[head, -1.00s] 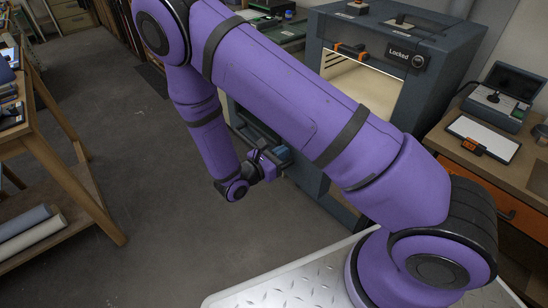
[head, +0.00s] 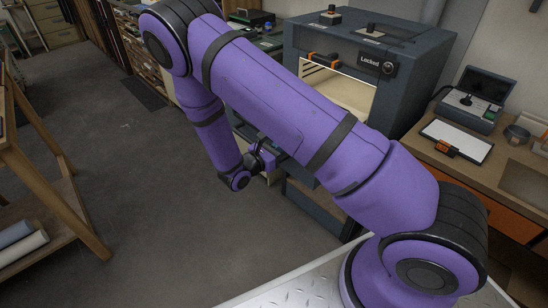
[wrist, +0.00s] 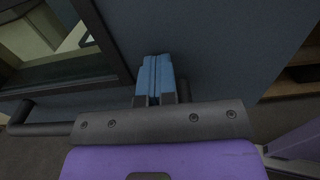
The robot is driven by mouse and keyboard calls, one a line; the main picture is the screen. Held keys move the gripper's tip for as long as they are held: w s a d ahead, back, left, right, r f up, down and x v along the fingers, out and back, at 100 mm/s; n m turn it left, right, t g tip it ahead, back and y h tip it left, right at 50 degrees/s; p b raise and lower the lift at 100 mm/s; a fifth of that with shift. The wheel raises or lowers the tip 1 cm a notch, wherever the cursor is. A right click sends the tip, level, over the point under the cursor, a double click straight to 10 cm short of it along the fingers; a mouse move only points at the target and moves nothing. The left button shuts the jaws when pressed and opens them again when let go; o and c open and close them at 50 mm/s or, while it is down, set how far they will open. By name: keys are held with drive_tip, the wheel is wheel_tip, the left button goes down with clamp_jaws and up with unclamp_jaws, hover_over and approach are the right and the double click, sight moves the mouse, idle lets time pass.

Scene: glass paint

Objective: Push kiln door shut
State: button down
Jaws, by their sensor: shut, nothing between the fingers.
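In the wrist view a dark blue-grey panel, apparently the kiln door (wrist: 215,45), fills most of the picture, with a framed window at upper left. A black bar handle (wrist: 50,108) shows at lower left. My gripper (wrist: 154,60) is shut, its blue fingers empty and pointing at the panel; I cannot tell if they touch. It also shows in the head view (head: 265,157).
A wooden bench (head: 500,165) with a white pad and an open case stands right of the kiln. A wooden rack (head: 45,180) with rolls stands at the left. Open grey floor (head: 130,170) lies between them.

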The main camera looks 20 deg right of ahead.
drive_tip(key=x, duration=3.1)
drive_tip(key=shift+d+f, duration=0.1)
drive_tip(key=shift+d, duration=0.15)
drive_tip(key=shift+w+d, duration=0.15)
drive_tip(key=shift+d, duration=0.1)
drive_tip(key=shift+d, duration=0.1)
